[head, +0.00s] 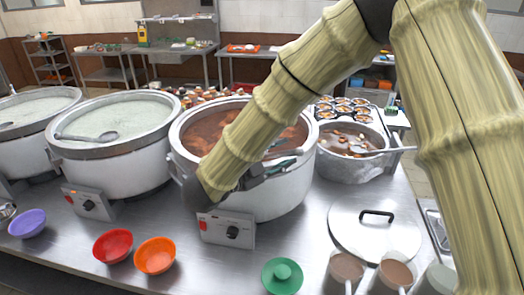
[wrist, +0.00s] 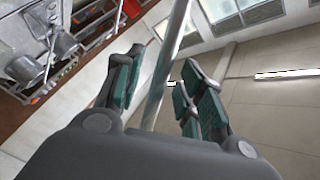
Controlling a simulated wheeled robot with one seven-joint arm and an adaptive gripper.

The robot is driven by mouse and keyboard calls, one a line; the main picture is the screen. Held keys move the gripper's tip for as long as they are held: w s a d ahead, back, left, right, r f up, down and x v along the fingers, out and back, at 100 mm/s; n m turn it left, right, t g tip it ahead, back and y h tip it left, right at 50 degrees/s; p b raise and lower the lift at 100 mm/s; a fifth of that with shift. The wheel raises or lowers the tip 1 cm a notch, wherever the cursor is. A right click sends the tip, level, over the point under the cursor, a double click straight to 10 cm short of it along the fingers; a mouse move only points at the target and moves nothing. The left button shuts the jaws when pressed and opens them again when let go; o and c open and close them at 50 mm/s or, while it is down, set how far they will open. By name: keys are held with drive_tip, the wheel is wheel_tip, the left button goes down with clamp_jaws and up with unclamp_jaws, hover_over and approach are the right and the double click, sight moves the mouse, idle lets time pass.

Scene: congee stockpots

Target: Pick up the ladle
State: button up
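My gripper (head: 289,157) is at the front right rim of the middle pot of reddish-brown congee (head: 205,134). In the wrist view my gripper (wrist: 160,82) has its two green-padded fingers apart. A thin metal rod (wrist: 172,55), which looks like a ladle handle, runs between them with visible gaps on both sides. Its bowl end is hidden, and my arm covers part of the pot. Another ladle (head: 105,136) rests in the white congee pot. A further handle (head: 395,150) sticks out right from the smaller pot at the right.
Large white pots (head: 118,165) line the steel counter (head: 185,215). A large lid (head: 370,235) and cups (head: 346,268) occupy the right.

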drive_tip(key=shift+w+d, duration=0.15)
clamp_jaws()
idle(0.4)
